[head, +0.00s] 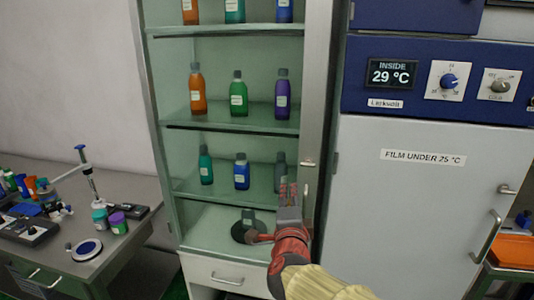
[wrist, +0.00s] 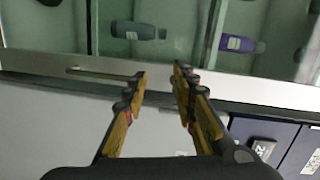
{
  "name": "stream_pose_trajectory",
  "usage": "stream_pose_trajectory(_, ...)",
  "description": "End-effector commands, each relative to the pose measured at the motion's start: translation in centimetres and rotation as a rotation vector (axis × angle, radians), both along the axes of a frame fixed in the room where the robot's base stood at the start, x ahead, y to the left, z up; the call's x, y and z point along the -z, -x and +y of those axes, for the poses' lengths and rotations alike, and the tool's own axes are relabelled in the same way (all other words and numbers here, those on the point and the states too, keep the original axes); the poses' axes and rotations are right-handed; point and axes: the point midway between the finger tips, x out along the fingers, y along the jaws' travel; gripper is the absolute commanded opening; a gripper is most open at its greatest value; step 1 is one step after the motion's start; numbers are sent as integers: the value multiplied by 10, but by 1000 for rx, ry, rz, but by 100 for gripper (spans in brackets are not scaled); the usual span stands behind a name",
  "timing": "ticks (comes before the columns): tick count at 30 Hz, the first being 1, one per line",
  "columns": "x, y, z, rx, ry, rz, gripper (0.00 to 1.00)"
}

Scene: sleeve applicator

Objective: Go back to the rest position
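My gripper (head: 289,205) is in front of the lower right part of the glass-fronted cabinet (head: 320,90), near the grey bottle on the third shelf. It also shows in the wrist view (wrist: 160,78), where its two fingers stand apart with a gap between them. No object is clamped in the gap. A metal frame edge lies beyond the fingertips, with a bar-like handle (wrist: 100,73) beside the left finger. I cannot tell whether that finger touches it. My arm reaches up from the bottom of the head view and hides part of the cabinet's lower front.
Several bottles stand on the cabinet shelves, including an orange one (head: 197,92) and a green one (head: 238,97). A fridge-like unit (head: 420,210) with a blue panel stands at right. A cluttered bench (head: 75,262) stands at left. An orange tray (head: 513,250) sits far right.

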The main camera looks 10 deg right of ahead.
Motion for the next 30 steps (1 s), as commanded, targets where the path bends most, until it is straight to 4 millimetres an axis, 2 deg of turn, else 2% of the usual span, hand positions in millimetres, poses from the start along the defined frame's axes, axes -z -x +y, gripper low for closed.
stream_pose_trajectory(1,19,2,19,-84,62,63,27)
stream_pose_trajectory(4,49,17,61,-286,210,180,27)
stream_pose_trajectory(6,66,35,83,-424,321,251,27)
stream_pose_trajectory(9,90,70,100,-608,482,350,27)
stream_pose_trajectory(12,113,112,102,-776,645,449,27)
stream_pose_trajectory(14,125,140,95,-866,744,511,27)
stream_pose_trajectory(17,142,188,71,-996,897,621,27)
stream_pose_trajectory(21,157,251,21,-1111,1073,782,27)
stream_pose_trajectory(24,158,285,-16,-1129,1152,880,27)
stream_pose_trajectory(27,148,303,-48,-1069,1192,929,27)
stream_pose_trajectory(30,133,304,-61,-997,1193,914,27)
